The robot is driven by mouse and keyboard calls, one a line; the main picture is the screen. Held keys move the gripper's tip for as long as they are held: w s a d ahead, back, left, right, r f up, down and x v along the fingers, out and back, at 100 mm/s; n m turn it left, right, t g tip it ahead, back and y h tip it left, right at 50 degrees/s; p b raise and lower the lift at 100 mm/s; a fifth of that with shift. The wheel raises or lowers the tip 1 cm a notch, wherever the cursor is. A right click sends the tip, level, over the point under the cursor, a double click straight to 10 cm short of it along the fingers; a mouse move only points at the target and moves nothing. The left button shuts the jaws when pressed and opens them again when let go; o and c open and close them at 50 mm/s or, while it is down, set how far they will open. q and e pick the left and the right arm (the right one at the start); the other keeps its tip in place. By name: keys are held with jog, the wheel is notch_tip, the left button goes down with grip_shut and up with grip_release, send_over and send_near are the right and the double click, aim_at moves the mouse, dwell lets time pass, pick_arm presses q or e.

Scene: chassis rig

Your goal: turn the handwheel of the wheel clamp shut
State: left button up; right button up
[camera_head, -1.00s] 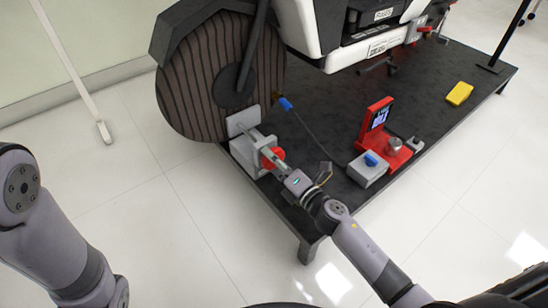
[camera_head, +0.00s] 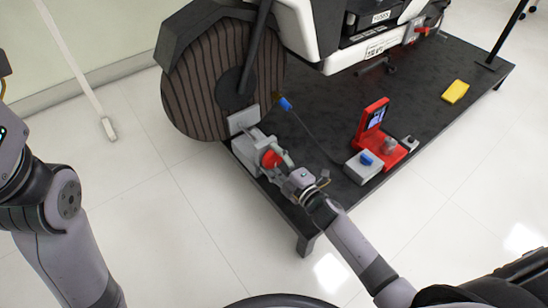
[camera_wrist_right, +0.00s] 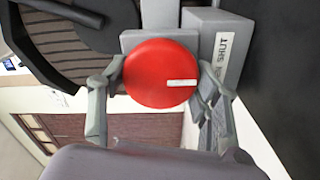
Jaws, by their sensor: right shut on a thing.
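The wheel clamp (camera_head: 247,150) is a grey block at the near left corner of the dark platform, beside the large ribbed wheel (camera_head: 205,85). Its red handwheel (camera_head: 271,159) faces my right gripper (camera_head: 277,160). In the right wrist view the handwheel (camera_wrist_right: 161,73) is a red disc with a white mark pointing right. My right gripper's fingers (camera_wrist_right: 160,85) sit on either side of the disc and are shut on it. The clamp block (camera_wrist_right: 222,45) shows lettering ending in "SHUT", partly hidden. My left arm is at the left edge of the head view; its gripper is out of view.
The dark platform (camera_head: 330,100) carries a red stand (camera_head: 372,128) with a small screen, a grey box with a blue knob (camera_head: 363,165), a blue-ended cable (camera_head: 286,103) and a yellow block (camera_head: 455,92). A white pole (camera_head: 75,70) stands at left.

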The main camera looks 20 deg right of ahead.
jog(key=shift+f, duration=0.1)
dwell(0.3)
jog(key=o, duration=1.2)
jog(key=shift+c, duration=0.2)
jog(key=v, duration=1.2)
